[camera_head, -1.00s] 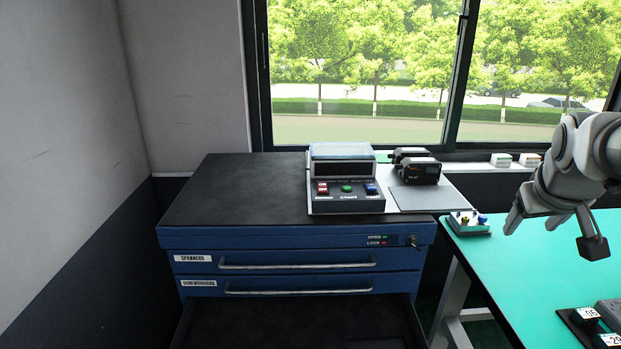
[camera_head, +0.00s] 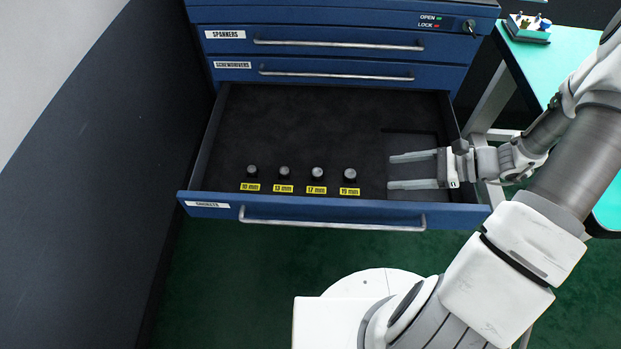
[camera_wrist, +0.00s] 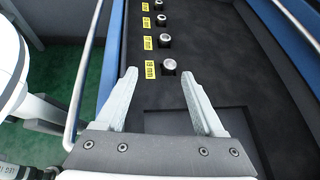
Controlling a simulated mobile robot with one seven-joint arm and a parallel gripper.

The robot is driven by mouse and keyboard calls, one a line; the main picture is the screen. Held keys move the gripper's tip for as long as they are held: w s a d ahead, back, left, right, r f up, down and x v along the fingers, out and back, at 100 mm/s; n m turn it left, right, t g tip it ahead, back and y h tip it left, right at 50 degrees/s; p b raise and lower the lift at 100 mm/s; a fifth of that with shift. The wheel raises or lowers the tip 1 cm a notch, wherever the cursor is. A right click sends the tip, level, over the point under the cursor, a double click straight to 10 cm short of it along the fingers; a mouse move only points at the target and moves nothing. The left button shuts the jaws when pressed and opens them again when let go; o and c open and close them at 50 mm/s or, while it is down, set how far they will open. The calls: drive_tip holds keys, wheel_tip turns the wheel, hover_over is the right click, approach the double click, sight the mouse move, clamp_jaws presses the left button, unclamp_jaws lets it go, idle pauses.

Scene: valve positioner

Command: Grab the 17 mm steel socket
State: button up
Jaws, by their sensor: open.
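The 17 mm steel socket (camera_head: 317,173) stands upright in the open drawer, third from the left in a row, behind its yellow "17 mm" label (camera_head: 316,190). In the wrist view the 17 mm socket (camera_wrist: 164,41) is the second nearest, beyond the end socket (camera_wrist: 169,66). My gripper (camera_head: 391,171) is open and empty over the drawer's right part, its fingers pointing left along the row. The end socket lies between it and the 17 mm one. In the wrist view my gripper (camera_wrist: 159,72) has that end socket just ahead, between the fingertip lines.
The 10 mm (camera_head: 252,171) and 13 mm (camera_head: 285,172) sockets stand to the left; the end socket (camera_head: 349,174) stands to the right. The drawer handle (camera_head: 330,224) runs along the front. A recess (camera_head: 410,143) lies at the drawer's right. The drawer's back area is clear.

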drive_tip(key=shift+w+a+f+m+t+y, duration=0.15)
drive_tip(key=shift+a+f+m+t+y, duration=0.35)
drive_tip(key=shift+f+m, duration=0.4)
drive_tip(key=shift+w+a+f, duration=0.1)
drive_tip(key=shift+a+f, duration=0.05)
drive_tip(key=shift+a, duration=0.25)
drive_tip(key=b, duration=0.4)
approach(321, 172)
drive_tip(key=x, duration=0.2)
drive_tip(key=shift+a+f, duration=0.25)
drive_tip(key=shift+a, duration=0.05)
drive_tip(key=shift+b+x, duration=0.9)
drive_tip(key=shift+x, duration=2.15)
drive_tip(key=shift+r, duration=0.15)
drive_tip(key=shift+c, duration=0.2)
clamp_jaws()
